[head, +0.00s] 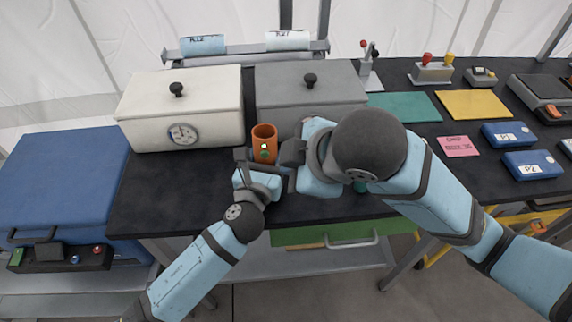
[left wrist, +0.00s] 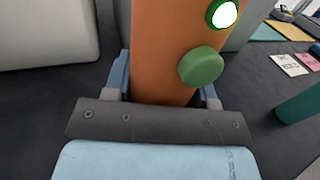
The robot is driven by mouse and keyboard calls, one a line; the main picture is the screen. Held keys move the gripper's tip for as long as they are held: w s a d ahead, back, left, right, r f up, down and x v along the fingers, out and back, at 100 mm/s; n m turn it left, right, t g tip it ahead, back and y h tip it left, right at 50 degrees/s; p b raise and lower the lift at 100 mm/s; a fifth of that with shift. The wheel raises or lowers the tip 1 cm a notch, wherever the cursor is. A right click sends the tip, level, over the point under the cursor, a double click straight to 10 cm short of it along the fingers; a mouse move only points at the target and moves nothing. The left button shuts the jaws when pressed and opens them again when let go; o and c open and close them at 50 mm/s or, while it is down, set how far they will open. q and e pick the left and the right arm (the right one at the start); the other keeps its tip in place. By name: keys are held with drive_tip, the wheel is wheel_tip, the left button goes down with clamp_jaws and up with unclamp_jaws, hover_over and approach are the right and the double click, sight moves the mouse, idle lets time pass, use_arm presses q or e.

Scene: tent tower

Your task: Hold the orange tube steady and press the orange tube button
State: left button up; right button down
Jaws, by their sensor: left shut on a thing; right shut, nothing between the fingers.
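The orange tube (head: 264,135) stands upright on the black table in front of the two boxes. In the left wrist view the tube (left wrist: 165,50) stands between my left gripper's fingers (left wrist: 165,85), which are shut on it from both sides. It has a green button (left wrist: 201,67) and above that a white lit round spot with a green ring (left wrist: 222,13). In the head view my left gripper (head: 257,163) is low at the tube's front. My right gripper (head: 280,153) is shut and empty, close to the tube's right side; whether it touches the tube is unclear.
A cream box (head: 190,110) with a dial and a grey box (head: 305,87) stand behind the tube. A blue box (head: 65,175) is at the left. Teal (head: 403,107) and yellow (head: 480,104) mats and blue devices (head: 508,134) lie at the right. A teal cylinder (left wrist: 300,104) stands nearby.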

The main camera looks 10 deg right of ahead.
use_arm(q)
drive_tip(key=shift+f, duration=0.15)
drive_tip(key=o, duration=1.1)
drive_tip(key=shift+c, duration=0.2)
